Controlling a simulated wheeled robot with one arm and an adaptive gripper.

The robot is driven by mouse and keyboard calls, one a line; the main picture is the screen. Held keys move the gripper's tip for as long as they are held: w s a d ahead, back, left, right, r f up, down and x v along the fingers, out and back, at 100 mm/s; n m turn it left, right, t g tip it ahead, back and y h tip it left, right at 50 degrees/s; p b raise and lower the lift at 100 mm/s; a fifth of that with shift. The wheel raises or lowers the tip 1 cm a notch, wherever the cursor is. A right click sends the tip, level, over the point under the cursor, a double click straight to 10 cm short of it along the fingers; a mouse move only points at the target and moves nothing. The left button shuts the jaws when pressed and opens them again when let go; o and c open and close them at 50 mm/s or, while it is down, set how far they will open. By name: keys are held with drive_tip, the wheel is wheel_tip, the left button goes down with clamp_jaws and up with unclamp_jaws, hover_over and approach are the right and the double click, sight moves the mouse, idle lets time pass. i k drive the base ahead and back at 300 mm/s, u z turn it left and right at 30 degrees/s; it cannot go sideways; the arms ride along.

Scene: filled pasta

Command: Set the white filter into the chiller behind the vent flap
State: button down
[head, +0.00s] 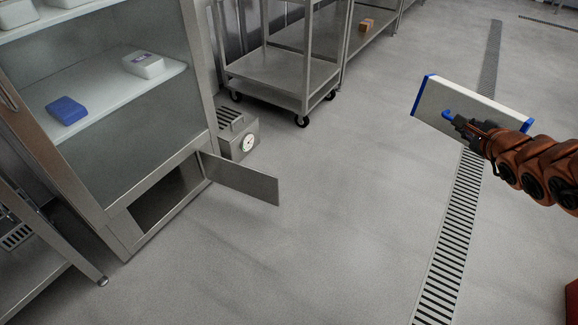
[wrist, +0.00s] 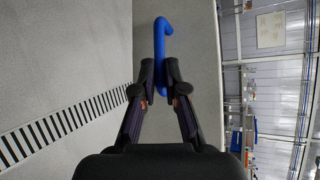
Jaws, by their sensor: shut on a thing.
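The white filter (head: 474,107) is a flat white and grey panel with blue end edges and a blue handle (head: 448,114). My gripper (head: 459,123) is shut on the blue handle and holds the filter up at the right of the head view. In the wrist view my gripper's fingers (wrist: 160,88) close around the blue handle (wrist: 161,40), with the filter's grey face (wrist: 178,45) behind. The chiller (head: 200,75) stands at the left. Its vent flap (head: 240,178) is swung open low down, beside a dark opening (head: 166,197).
The chiller shelf (head: 100,88) holds a blue pack (head: 66,110) and a white tub (head: 143,64). A metal box with a dial (head: 240,138) stands beside the chiller. A wheeled cart (head: 280,75) is behind. Floor between the flap and drain grate (head: 455,225) is clear.

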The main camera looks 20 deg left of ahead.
sight(168, 200)
drive_tip(key=z, duration=0.1)
drive_tip(key=k, duration=1.4)
drive_tip(key=u, duration=2.15)
drive_tip(key=i, duration=0.5)
